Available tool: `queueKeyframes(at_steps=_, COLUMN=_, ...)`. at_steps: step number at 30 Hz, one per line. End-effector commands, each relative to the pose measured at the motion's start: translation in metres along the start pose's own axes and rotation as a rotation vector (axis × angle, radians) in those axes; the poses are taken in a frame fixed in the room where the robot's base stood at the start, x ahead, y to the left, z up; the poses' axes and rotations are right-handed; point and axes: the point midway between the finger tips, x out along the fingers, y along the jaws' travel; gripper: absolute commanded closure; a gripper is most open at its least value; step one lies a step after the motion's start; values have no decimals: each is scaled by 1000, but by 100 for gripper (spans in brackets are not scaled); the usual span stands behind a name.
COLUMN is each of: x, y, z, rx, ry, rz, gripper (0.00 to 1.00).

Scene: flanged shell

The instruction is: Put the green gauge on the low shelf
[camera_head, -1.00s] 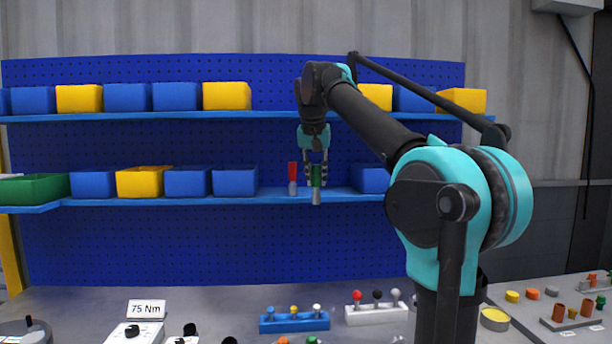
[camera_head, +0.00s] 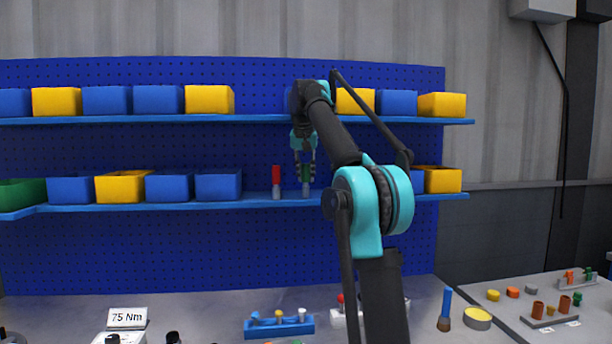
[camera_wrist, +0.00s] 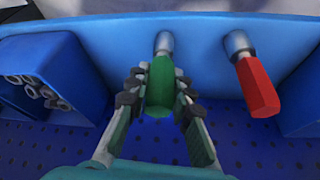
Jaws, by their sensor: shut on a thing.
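The green gauge (camera_head: 306,172) has a green handle and a grey metal lower end, and is upright at the low shelf (camera_head: 255,202). My gripper (camera_wrist: 158,97) is shut on its green handle (camera_wrist: 161,84), with one finger on each side. In the head view, my gripper (camera_head: 305,172) reaches down from above. The gauge's lower end is about level with that of the red gauge (camera_head: 276,178), which stands on the shelf just left. Whether the green gauge touches the shelf I cannot tell. In the wrist view, the red gauge (camera_wrist: 257,86) is at the right, apart from my fingers.
A blue bin (camera_head: 218,186) stands left of the gauges; in the wrist view a blue bin (camera_wrist: 45,75) holds several metal pieces. A yellow bin (camera_head: 442,179) stands further right. The upper shelf (camera_head: 262,118) with bins is above. Bare shelf lies between blue bin and red gauge.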

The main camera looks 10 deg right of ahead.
Motion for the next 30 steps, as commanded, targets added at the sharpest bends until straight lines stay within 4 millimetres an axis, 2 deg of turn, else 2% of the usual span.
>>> queueKeyframes(at_steps=14, x=5, y=0, z=-1, rx=1, ry=2, rz=1, gripper=100)
queueKeyframes(at_steps=15, x=6, y=0, z=-1, rx=1, ry=2, rz=1, gripper=76)
queueKeyframes(at_steps=19, x=6, y=0, z=-1, rx=1, ry=2, rz=1, gripper=60)
queueKeyframes(at_steps=30, x=4, y=0, z=-1, rx=1, ry=2, rz=1, gripper=58)
